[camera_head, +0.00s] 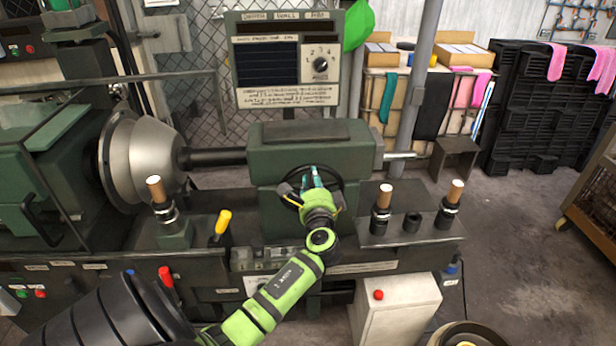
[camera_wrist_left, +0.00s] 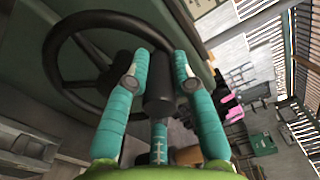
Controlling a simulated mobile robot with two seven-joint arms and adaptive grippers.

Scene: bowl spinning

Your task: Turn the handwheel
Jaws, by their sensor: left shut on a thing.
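The black handwheel (camera_head: 338,178) is on the front of the green tailstock of the machine, in the middle of the head view. In the left wrist view the handwheel (camera_wrist_left: 53,62) fills the upper left, with its spokes and dark hub. My left gripper (camera_head: 312,178) is at the handwheel, and its teal fingers (camera_wrist_left: 160,75) are shut on the wheel's dark knob handle (camera_wrist_left: 160,88). The handle sits between the two fingers. In the head view the fingers and arm hide the lower part of the wheel. My right gripper is not in view.
The green tailstock (camera_head: 300,152) stands behind the wheel. Wooden-topped levers (camera_head: 382,208) rise to the right, and a yellow-handled lever (camera_head: 222,224) stands to the left. A control panel (camera_head: 285,62) is above. A white box with a red button (camera_head: 395,312) is at lower right.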

